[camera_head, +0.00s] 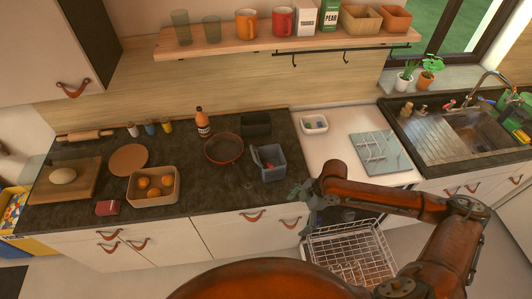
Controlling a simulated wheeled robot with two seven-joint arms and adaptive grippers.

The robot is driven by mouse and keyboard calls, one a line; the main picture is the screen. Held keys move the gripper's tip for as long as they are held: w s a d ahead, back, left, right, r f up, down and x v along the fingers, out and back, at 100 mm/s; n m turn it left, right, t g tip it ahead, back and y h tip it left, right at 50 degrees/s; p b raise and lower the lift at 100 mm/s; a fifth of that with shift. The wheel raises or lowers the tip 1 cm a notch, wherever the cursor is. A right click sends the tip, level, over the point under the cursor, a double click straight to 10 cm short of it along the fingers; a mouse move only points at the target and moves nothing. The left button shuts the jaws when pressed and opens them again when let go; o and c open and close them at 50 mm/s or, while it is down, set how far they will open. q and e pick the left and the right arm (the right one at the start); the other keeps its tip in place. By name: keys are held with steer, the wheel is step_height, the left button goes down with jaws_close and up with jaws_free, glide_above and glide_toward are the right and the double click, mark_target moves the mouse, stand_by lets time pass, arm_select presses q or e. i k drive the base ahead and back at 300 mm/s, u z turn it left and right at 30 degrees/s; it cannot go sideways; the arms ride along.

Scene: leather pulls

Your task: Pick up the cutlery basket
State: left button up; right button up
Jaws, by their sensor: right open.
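A blue-grey open container (268,164), which looks like the cutlery basket, stands on the dark counter near its front edge. A small reddish item shows in it; its other contents are too small to tell. My right gripper (297,194) is open, just right of and in front of the container, near the counter's edge. It looks apart from the container, and nothing shows between its fingers. My left gripper is not in view.
A pulled-out wire dish rack (345,240) lies below my right arm. A red-rimmed round pan (224,148) stands left of the container, and a black box (256,124) behind it. A fruit box (153,186) stands farther left. The counter in front of the pan is clear.

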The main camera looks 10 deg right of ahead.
mark_target(274, 154)
steer(key=i, duration=1.05)
